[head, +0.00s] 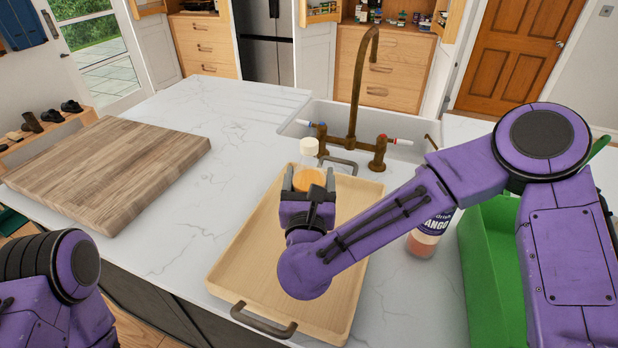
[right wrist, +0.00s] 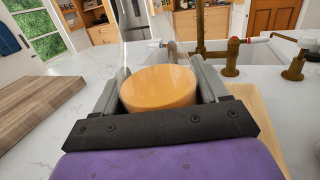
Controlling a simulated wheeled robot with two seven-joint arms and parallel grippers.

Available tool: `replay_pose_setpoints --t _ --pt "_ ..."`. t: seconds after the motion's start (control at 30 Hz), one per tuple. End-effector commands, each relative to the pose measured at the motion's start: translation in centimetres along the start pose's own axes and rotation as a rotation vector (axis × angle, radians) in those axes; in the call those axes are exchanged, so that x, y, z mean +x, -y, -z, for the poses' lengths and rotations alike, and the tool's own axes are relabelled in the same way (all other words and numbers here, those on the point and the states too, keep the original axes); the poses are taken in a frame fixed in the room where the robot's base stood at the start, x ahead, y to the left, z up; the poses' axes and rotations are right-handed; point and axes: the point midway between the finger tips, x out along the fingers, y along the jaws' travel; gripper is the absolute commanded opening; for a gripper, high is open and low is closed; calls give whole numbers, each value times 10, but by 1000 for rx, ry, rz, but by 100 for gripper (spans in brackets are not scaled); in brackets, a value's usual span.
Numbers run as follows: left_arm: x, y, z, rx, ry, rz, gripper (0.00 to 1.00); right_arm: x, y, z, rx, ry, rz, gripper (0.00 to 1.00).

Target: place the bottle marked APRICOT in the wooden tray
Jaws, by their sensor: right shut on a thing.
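My right gripper (head: 309,186) is shut on a bottle with a white cap (head: 308,147) and orange contents. It holds the bottle over the far part of the wooden tray (head: 250,262); I cannot tell whether the bottle touches the tray. The right wrist view shows the bottle's orange end (right wrist: 158,88) between the two fingers. Its label is hidden, so I cannot read APRICOT on it. A strip of the tray (right wrist: 262,125) shows at the right of that view. My left gripper is out of view; only part of the left arm shows.
A bottle with a dark label reading "ANGO" (head: 427,243) stands right of the tray, partly behind my right arm. A green bin (head: 488,265) is farther right. A thick wooden board (head: 110,170) lies left. The sink and brass tap (head: 357,95) are behind the tray.

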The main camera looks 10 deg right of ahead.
Motion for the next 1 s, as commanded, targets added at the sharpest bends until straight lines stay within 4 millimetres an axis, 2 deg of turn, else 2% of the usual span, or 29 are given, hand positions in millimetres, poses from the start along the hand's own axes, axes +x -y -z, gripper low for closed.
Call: replay_pose_setpoints --t 0.13,0.17,0.2,0.23,0.6,0.8,1.0 --pt "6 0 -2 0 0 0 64 0 0 4 1 2 0 18" --pt "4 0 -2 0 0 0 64 0 0 4 0 0 0 83" --pt "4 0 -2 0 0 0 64 0 0 3 0 0 0 96" --pt "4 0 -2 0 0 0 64 0 0 3 0 0 0 99" --pt "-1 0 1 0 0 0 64 -3 0 -2 -1 0 -2 99" --pt "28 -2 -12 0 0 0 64 -53 -1 6 -3 4 -6 99" --pt "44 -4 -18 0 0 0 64 -100 0 4 -2 3 -4 99"
